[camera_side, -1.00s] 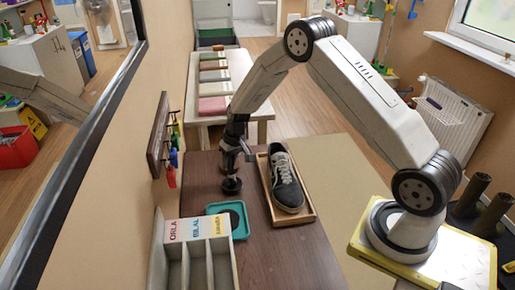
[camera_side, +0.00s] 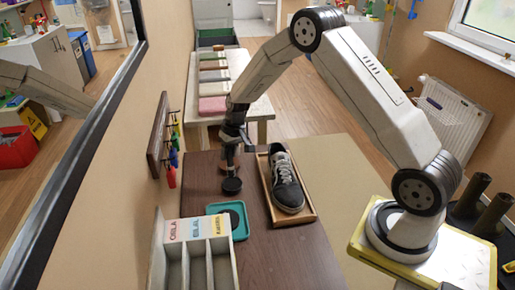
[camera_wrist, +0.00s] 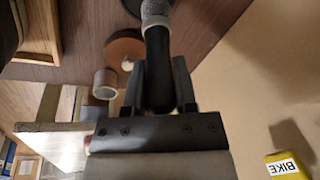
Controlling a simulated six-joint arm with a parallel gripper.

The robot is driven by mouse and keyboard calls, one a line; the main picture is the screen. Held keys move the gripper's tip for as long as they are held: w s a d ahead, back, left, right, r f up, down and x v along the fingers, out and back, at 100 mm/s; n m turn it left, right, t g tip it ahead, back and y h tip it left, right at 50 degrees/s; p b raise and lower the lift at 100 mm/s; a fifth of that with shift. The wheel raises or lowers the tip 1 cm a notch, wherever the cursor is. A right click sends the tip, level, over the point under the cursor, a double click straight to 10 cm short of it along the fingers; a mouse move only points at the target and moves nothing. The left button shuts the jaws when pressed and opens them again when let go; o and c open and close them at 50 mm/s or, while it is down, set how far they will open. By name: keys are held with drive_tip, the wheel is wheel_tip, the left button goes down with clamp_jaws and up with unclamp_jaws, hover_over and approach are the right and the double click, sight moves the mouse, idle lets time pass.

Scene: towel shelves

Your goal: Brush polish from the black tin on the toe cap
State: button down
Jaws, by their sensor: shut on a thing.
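My gripper (camera_side: 232,143) is shut on the dark handle of a brush (camera_wrist: 158,60), whose pale grey collar shows at the top of the wrist view. The brush hangs down over the black tin (camera_side: 231,185), which stands on the brown table left of the shoe. I cannot tell whether the bristles touch the tin. A dark round edge in the wrist view (camera_wrist: 131,8) seems to be the tin. The black shoe (camera_side: 284,175) with a white side stripe lies in a wooden tray (camera_side: 312,212), its toe cap (camera_side: 290,198) facing the camera.
A teal tray (camera_side: 241,232) and a name-labelled rack (camera_side: 160,250) stand in front. Hooks with coloured items (camera_side: 171,160) hang on the left wall. A brown disc (camera_wrist: 124,47) and pale ring (camera_wrist: 105,83) lie near the gripper.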

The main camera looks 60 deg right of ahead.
drive_tip(key=shift+w+a+v, duration=0.1)
drive_tip(key=shift+a+v, duration=0.05)
drive_tip(key=shift+v, duration=0.7)
drive_tip(key=shift+w+a+v, duration=0.1)
drive_tip(key=shift+w+v, duration=0.05)
drive_tip(key=shift+v, duration=0.7)
drive_tip(key=shift+r, duration=0.1)
drive_tip(key=shift+s, duration=0.1)
drive_tip(key=shift+s+a+r, duration=0.15)
drive_tip(key=shift+a, duration=0.05)
drive_tip(key=s+a+r+n, duration=0.35)
drive_tip(key=s+a, duration=0.45)
drive_tip(key=s, duration=0.4)
drive_tip(key=s+d+r+h, duration=0.1)
drive_tip(key=s+d+r, duration=0.1)
drive_tip(key=d, duration=0.2)
drive_tip(key=s+d+r+g+h, duration=0.1)
drive_tip(key=s+d+r, duration=0.2)
drive_tip(key=d, duration=0.2)
drive_tip(key=shift+s+r, duration=0.2)
drive_tip(key=shift+r, duration=0.15)
drive_tip(key=shift+f, duration=0.1)
drive_tip(key=shift+f, duration=2.35)
